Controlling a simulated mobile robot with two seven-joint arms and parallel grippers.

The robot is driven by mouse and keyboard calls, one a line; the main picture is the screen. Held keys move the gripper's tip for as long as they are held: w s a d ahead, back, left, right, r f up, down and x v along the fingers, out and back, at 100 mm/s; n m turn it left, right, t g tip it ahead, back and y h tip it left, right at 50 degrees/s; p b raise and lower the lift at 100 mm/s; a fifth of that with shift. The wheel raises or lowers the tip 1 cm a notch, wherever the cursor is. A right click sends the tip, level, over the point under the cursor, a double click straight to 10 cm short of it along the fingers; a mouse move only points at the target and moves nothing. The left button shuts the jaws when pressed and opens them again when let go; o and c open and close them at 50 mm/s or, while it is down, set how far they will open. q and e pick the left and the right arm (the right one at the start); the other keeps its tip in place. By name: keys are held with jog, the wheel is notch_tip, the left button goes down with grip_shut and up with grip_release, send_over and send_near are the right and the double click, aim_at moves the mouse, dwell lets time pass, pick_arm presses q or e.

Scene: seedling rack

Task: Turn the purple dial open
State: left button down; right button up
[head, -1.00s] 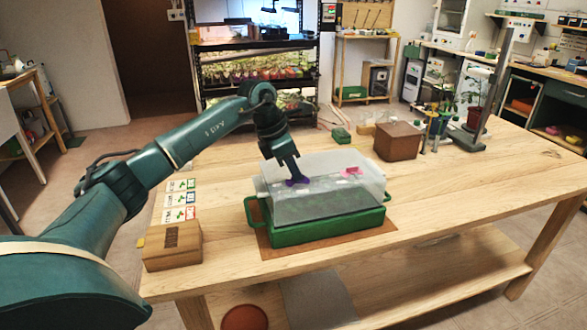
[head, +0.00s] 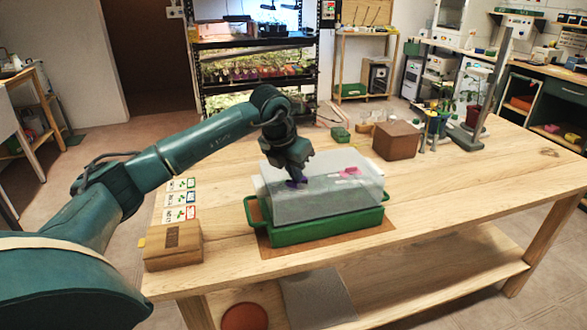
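The purple dial (head: 297,183) is on top of the clear lid (head: 325,192), left of its middle, and is partly hidden by my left gripper. The lid covers a green tray (head: 328,229) with side handles on the wooden table. A pink dial (head: 349,171) is on the lid's right part. My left gripper (head: 297,178) points down at the purple dial, its fingertips at or around it. The fingers are small and dark here, so I cannot tell how far apart they are. My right gripper is not in view.
A brown box (head: 397,140) and a potted plant stand (head: 436,122) are behind to the right. A wooden box (head: 173,246) and label cards (head: 178,199) lie to the left. The table's right side (head: 480,185) is free.

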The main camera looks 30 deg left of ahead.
pick_arm(q)
jog(key=n, duration=0.2)
jog(key=n+y, duration=0.2)
jog(key=n, duration=0.1)
jog(key=shift+d+n, duration=0.3)
jog(key=shift+w+n+g+y+b, duration=0.1)
jog(key=shift+n+g+y+b, duration=0.4)
jog(key=shift+n, duration=0.7)
jog(key=shift+d+n+g+y, duration=0.1)
jog(key=shift+n+g+y, duration=0.25)
jog(key=shift+n, duration=0.85)
jog(key=shift+w+n, duration=0.1)
jog(key=shift+n, duration=0.2)
jog(key=c, duration=1.6)
grip_release()
jog(key=shift+r, duration=0.1)
jog(key=shift+p+v, duration=0.75)
jog(key=shift+v, duration=5.75)
